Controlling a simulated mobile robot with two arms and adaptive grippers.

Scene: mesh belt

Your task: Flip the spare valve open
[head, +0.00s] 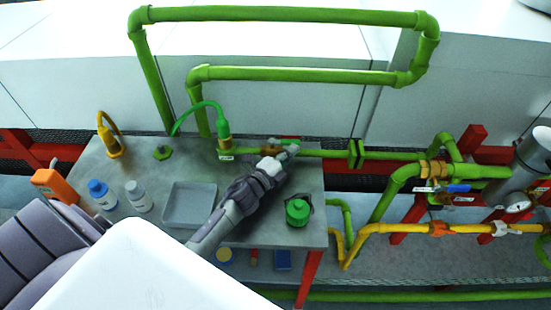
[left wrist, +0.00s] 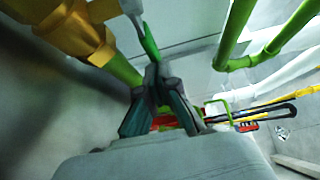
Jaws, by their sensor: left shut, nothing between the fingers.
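The spare valve has a brass body (head: 270,150) on the green pipe above the bench. In the left wrist view the brass body (left wrist: 75,35) is at the upper left. The green lever (left wrist: 150,42) there runs down to the fingertips of my left gripper (left wrist: 156,75). The fingers are shut with nothing between them. I cannot tell whether they touch the lever. My right gripper is not in view.
The bench (head: 160,175) holds a grey tray (head: 190,205), bottles and a green canister (head: 298,212). To the right are a blue-handled valve (head: 458,188) and a yellow pipe (head: 395,228). Green pipes (head: 300,74) cross behind.

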